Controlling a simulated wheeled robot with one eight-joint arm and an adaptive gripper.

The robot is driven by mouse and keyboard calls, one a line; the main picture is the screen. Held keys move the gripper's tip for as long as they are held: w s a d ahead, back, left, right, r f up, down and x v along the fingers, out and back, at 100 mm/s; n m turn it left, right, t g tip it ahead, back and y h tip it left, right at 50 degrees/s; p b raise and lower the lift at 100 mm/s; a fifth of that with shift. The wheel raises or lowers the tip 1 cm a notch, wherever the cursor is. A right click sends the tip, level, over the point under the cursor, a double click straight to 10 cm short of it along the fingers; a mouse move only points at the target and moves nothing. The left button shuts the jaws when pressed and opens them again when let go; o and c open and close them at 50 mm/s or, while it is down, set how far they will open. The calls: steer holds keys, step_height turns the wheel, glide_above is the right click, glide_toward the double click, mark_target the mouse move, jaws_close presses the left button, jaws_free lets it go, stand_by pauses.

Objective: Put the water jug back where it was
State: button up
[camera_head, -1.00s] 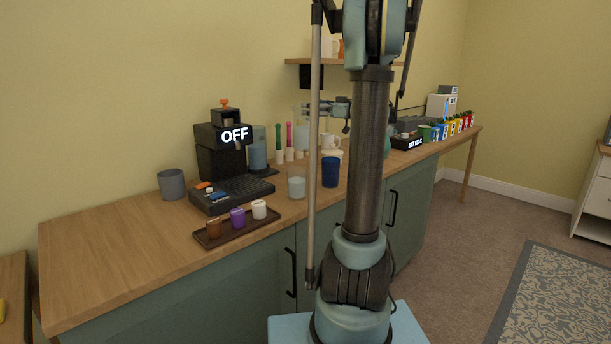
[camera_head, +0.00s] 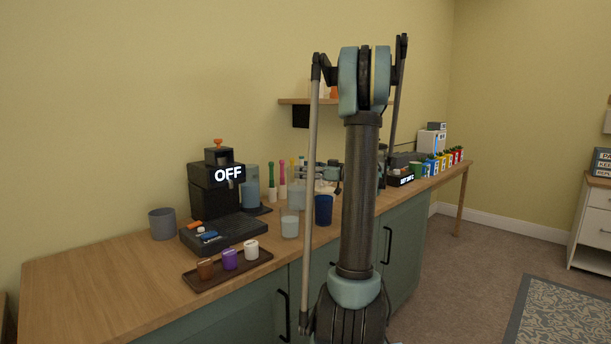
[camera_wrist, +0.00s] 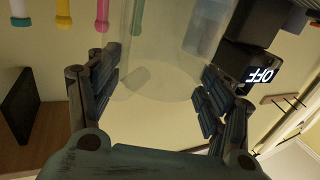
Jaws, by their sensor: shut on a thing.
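The water jug (camera_head: 297,194) is clear and pale blue. It is upright over the back of the counter, behind a clear glass (camera_head: 289,224) and a dark blue cup (camera_head: 323,210). My gripper (camera_head: 309,171) is shut on the jug from the right side. In the wrist view the jug's see-through wall (camera_wrist: 150,55) lies between my two fingers (camera_wrist: 152,98). The glass and cup partly cover its lower part, so I cannot tell whether its base touches the counter.
A black coffee machine (camera_head: 212,190) reading OFF stands left of the jug. Colourful-handled tools (camera_head: 271,180) stand behind. A dark tray (camera_head: 222,279) with small cups is at the front. The counter's left end (camera_head: 95,275) is clear. A wall shelf (camera_head: 294,101) hangs above.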

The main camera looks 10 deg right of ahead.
steer(key=shift+f, duration=0.4)
steer(key=o, duration=2.1)
steer(key=shift+c, duration=0.2)
steer(key=v, duration=1.2)
